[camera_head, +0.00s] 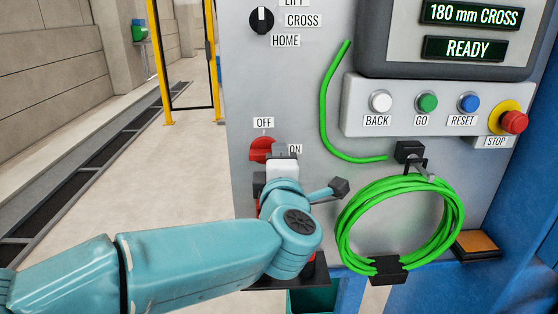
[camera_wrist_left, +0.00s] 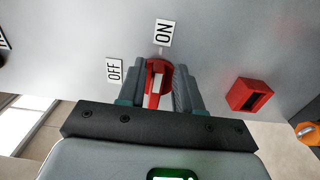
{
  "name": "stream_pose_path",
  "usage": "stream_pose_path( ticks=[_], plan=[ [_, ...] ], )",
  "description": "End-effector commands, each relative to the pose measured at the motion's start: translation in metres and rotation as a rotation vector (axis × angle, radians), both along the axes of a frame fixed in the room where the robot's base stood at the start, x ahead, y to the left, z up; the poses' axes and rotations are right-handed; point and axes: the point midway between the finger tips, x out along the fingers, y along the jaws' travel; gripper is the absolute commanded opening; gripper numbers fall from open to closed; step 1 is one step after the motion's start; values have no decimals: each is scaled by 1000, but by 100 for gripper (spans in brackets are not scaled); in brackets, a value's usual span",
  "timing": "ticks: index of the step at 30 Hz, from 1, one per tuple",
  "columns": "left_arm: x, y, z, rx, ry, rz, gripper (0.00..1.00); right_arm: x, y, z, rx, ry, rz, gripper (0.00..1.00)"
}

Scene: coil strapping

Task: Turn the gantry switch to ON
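The gantry switch is a red rotary handle (camera_head: 262,149) on the grey panel, with an OFF label (camera_head: 264,122) above it and an ON label (camera_head: 295,149) to its right. My left gripper (camera_wrist_left: 159,82) is at the switch, one finger on each side of the red handle (camera_wrist_left: 154,97). A gap shows between the handle and the right-hand finger, so the gripper looks open around it. In the left wrist view the handle's white stripe points roughly towards the ON label (camera_wrist_left: 164,33). In the head view my left wrist hides part of the switch.
A coiled green cable (camera_head: 350,228) hangs right of my left arm. Above it are the BACK (camera_head: 380,102), GO (camera_head: 427,103) and RESET (camera_head: 469,103) buttons and a red STOP button (camera_head: 514,122). A red square fitting (camera_wrist_left: 248,95) sits near the switch. Open floor lies left.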

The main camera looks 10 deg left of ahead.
Motion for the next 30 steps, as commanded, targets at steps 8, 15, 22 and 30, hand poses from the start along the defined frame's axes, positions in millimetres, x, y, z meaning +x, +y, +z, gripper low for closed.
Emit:
stream_pose_path(
  ticks=[8,15,22,30],
  plan=[
    [0,0,1,-2,-2,0,42,0,0,0,0,0,0,64],
    [-24,-8,-1,-2,-4,-3,42,0,0,-10,0,0,0,64],
    [-84,-25,-2,-3,-4,-7,42,0,0,-25,0,0,0,64],
    [-140,-41,0,-2,-4,-4,42,0,0,-34,0,0,0,64]
  ],
)
